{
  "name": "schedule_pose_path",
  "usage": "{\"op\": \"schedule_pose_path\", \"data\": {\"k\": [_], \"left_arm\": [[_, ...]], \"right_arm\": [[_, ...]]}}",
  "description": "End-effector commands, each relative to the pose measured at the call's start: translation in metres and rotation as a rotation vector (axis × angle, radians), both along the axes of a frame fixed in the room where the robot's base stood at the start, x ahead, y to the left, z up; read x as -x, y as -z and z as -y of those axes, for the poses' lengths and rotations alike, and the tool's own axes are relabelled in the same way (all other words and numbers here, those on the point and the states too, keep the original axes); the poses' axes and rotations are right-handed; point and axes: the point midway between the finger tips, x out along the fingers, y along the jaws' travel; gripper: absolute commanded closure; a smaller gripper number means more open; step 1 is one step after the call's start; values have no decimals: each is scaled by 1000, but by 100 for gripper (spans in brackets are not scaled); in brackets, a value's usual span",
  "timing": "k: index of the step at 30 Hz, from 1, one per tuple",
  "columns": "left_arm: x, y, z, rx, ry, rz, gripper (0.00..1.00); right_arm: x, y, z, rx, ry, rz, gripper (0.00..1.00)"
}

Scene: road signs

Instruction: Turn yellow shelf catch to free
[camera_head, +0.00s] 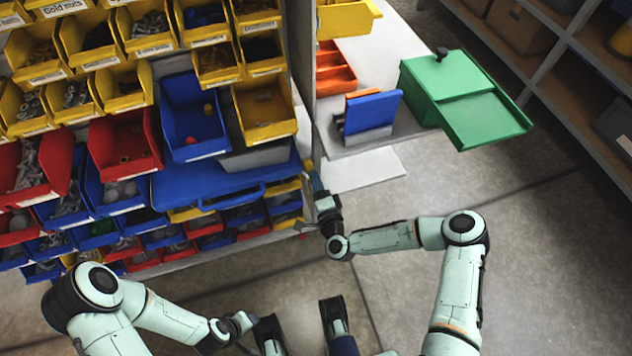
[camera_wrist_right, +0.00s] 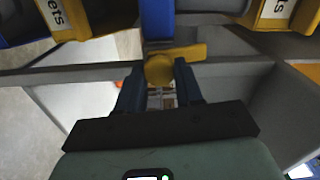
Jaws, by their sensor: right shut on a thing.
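The yellow shelf catch (camera_wrist_right: 159,70) shows in the right wrist view as a round knob with a flat bar reaching right, just under a blue part. My right gripper (camera_wrist_right: 159,82) has its two dark fingers on either side of the knob and is shut on it. In the head view my right gripper (camera_head: 316,180) is at the right edge of the bin rack; the catch is mostly hidden there. A blue shelf (camera_head: 215,183) with a front handle sits in the rack, left of this gripper. My left gripper (camera_head: 240,322) is low in the head view, its fingers unclear.
The rack holds several yellow, red and blue bins (camera_head: 125,145) of small parts. Right of it are a green box (camera_head: 455,95), a blue panel (camera_head: 370,112) and an orange tray (camera_head: 335,75). Grey shelving (camera_head: 560,70) stands far right. The floor between is clear.

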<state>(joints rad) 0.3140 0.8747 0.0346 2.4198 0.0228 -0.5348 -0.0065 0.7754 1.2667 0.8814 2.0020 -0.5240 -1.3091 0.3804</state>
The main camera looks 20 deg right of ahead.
Motion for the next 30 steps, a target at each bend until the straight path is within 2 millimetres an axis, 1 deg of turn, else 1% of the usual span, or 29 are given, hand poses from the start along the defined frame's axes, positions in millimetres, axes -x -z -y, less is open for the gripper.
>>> {"op": "schedule_pose_path", "data": {"k": [3,9,26,27,28,30], "left_arm": [[-1,1,-1,-1,-2,3,57],[-2,2,-1,-2,-3,6,57],[-3,2,-1,-3,-3,7,57],[-3,2,-1,-3,-3,7,57],[-3,2,-1,-3,-3,7,57],[-3,2,-1,-3,-3,7,57]], "right_arm": [[1,1,-1,-60,-4,-4,95],[1,1,-1,-123,-4,-7,95],[1,1,-1,-149,-4,-7,95],[1,1,-1,-148,-4,-7,51],[1,1,-1,-148,-4,-7,41],[1,1,-1,-148,-3,-6,40]]}}
